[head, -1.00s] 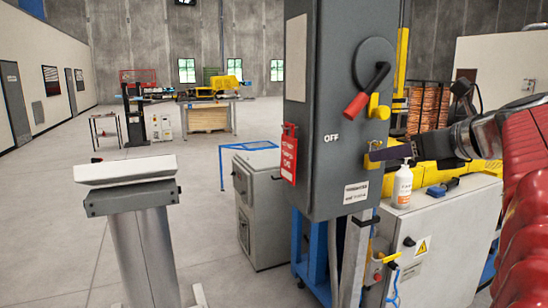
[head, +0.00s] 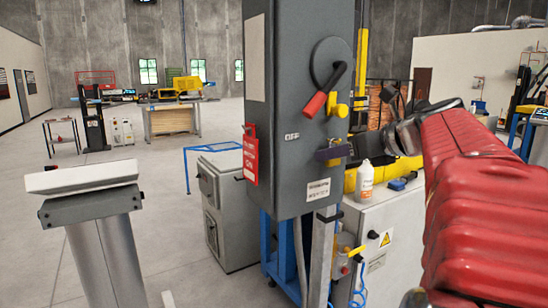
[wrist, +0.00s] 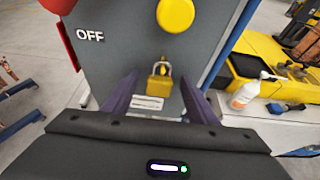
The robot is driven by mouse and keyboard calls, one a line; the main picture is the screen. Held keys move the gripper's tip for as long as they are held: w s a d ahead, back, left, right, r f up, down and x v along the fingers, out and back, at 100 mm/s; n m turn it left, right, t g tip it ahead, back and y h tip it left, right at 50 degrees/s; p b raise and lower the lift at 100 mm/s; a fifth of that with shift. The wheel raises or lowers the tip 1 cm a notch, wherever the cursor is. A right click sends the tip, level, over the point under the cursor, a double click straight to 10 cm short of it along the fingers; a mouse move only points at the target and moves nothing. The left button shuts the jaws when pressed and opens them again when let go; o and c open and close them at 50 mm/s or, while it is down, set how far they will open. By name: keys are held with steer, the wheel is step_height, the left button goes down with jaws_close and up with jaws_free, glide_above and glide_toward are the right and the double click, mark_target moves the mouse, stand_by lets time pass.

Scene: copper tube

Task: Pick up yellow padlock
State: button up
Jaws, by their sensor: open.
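The yellow padlock (wrist: 160,84) hangs by its metal shackle on the front of the grey switch cabinet (wrist: 112,42), below a round yellow knob (wrist: 175,14) in the wrist view. My gripper (wrist: 158,82) is open, its purple fingers apart on the left and right of the padlock in the picture. I cannot tell how deep the padlock sits between them, and they do not grip it. In the head view my gripper (head: 333,152) is close against the cabinet front, and a finger hides most of the padlock, leaving only small yellow bits.
A red tag (head: 250,158) hangs at the cabinet's left edge. A red-handled lever (head: 318,103) sits above the padlock. A white bottle (head: 365,180) stands on the light cabinet to the right. Open floor lies to the left.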

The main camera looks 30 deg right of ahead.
steer(key=shift+c, duration=0.4)
steer(key=c, duration=1.1)
steer(key=shift+r, duration=0.1)
steer(key=shift+r, duration=0.75)
steer(key=s, duration=1.8)
steer(key=shift+d+f, duration=0.1)
steer(key=shift+d, duration=0.1)
